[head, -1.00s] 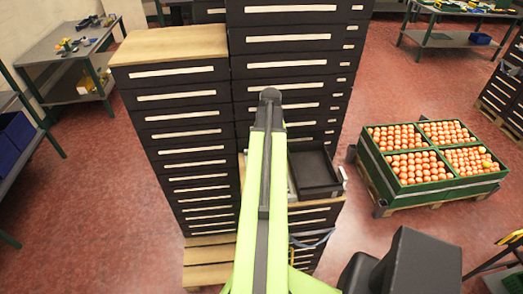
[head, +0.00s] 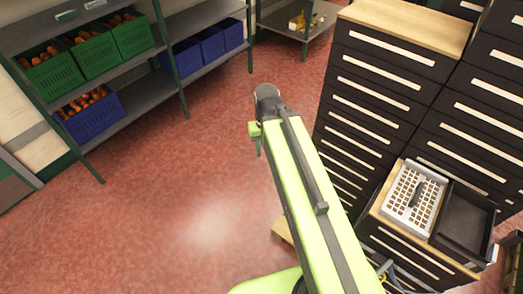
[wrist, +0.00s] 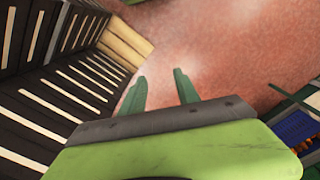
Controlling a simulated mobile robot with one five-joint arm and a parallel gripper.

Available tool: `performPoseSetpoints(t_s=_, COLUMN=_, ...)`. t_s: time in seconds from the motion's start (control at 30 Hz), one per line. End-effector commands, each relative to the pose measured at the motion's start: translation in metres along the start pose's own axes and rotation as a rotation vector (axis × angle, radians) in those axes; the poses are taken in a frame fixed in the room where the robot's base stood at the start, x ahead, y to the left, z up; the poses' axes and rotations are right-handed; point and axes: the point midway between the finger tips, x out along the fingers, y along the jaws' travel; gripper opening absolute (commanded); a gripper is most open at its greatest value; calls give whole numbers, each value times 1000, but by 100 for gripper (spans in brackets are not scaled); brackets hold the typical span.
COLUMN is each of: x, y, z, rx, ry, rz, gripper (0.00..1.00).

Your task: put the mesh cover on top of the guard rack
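A white mesh cover (head: 413,199) with a dark handle lies on the wooden top of a low drawer cabinet, at the right in the head view. A black open tray (head: 465,222) is right beside it. I cannot make out which thing is the guard rack. My gripper (wrist: 160,76) is open in the wrist view, its two green fingers apart with only red floor between them. In the head view my arm reaches out over the floor, left of the cabinets and away from the mesh cover; the fingers are mostly hidden there.
A tall black drawer cabinet (head: 375,95) with a wooden top stands just right of my arm, behind the mesh cover. Shelves at the left hold green crates (head: 118,37) and a blue crate (head: 92,106) of orange produce. The red floor (head: 190,205) between is clear.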

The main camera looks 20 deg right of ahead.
Motion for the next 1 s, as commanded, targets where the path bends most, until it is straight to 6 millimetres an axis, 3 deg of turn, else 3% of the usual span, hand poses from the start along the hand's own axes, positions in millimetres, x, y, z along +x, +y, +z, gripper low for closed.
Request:
performPoseSetpoints(t_s=0.03, x=0, y=-14, z=3, rx=-25, ry=0, rz=1, gripper=38)
performPoseSetpoints(t_s=0.13, x=0, y=-25, z=4, rx=-42, ry=0, rz=0, gripper=38)
performPoseSetpoints(t_s=0.2, x=0, y=-25, z=4, rx=-43, ry=0, rz=0, gripper=42)
performPoseSetpoints(t_s=0.43, x=0, y=-24, z=3, rx=-53, ry=2, rz=0, gripper=42)
performPoseSetpoints(t_s=0.53, x=-1, y=-24, z=-16, rx=-121, ry=42, rz=-5, gripper=42)
performPoseSetpoints(t_s=0.67, x=-7, y=37, z=-25, rx=-46, ry=65, rz=-4, gripper=42)
performPoseSetpoints(t_s=0.77, x=-12, y=101, z=-25, rx=44, ry=82, rz=0, gripper=42)
performPoseSetpoints(t_s=0.87, x=-19, y=177, z=-13, rx=160, ry=95, rz=7, gripper=42)
performPoseSetpoints(t_s=1.0, x=-28, y=296, z=31, rx=362, ry=112, rz=21, gripper=42)
